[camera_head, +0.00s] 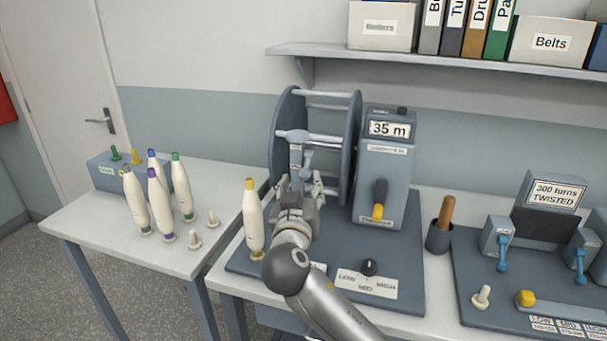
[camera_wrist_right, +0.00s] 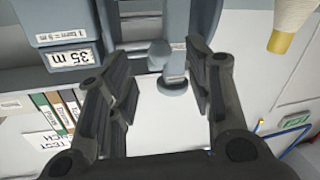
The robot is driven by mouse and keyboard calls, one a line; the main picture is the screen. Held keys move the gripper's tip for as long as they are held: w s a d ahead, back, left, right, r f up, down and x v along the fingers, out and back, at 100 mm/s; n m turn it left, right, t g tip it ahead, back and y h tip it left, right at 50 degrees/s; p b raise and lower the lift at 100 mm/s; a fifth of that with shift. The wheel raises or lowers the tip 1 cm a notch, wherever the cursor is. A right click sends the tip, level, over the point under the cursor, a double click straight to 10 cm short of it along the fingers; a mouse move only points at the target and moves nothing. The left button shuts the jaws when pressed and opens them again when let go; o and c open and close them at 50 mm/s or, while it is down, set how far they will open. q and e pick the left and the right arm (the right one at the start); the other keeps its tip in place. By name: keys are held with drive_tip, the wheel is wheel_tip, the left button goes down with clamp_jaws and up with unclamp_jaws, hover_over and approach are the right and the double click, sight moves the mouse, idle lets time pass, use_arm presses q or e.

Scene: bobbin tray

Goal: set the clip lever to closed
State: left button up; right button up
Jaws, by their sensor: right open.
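In the right wrist view a blue-grey post (camera_wrist_right: 174,82) with a round knob (camera_wrist_right: 159,53) lies between the spread fingers of the gripper (camera_wrist_right: 165,95). Neither finger visibly touches it. The gripper and wrist hide the lever's base in the head view. I cannot tell the lever's setting. My left gripper is not in view.
A yellow-tipped bobbin (camera_head: 253,220) stands close left of my right gripper. The 35 m counter box (camera_head: 388,160), with a yellow-ended handle (camera_head: 379,205), is to the right. More bobbins (camera_head: 135,200) stand on the left table. A twist tester (camera_head: 545,210) is at far right.

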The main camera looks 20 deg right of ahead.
drive_tip(key=shift+p+x, duration=0.4)
drive_tip(key=shift+x, duration=1.6)
drive_tip(key=c, duration=1)
wheel_tip(320, 180, up, 5)
drive_tip(key=m+g+y+p, duration=0.1)
drive_tip(key=g+y+p, duration=0.45)
drive_tip(key=p, duration=1.15)
hover_over(304, 178)
drive_tip(key=s, duration=0.1)
drive_tip(key=shift+a+r+g+h, duration=0.2)
drive_tip(key=shift+a+g+h, duration=0.15)
drive_tip(key=shift+g+h, duration=0.55)
drive_tip(key=shift+c, duration=0.2)
drive_tip(key=shift+w+d+r+g+y, duration=0.15)
drive_tip(key=shift+r+g+y, duration=0.2)
drive_tip(key=shift+g+y, duration=0.35)
drive_tip(key=shift+w+d+r+m+g+y, duration=0.25)
drive_tip(key=shift+r+g+y, duration=0.25)
drive_tip(key=shift+g, duration=0.45)
drive_tip(key=shift+w+d+r+m+g+y, duration=0.2)
drive_tip(key=shift+r+g+y, duration=0.25)
drive_tip(key=shift+g, duration=0.45)
drive_tip(key=shift+w, duration=0.1)
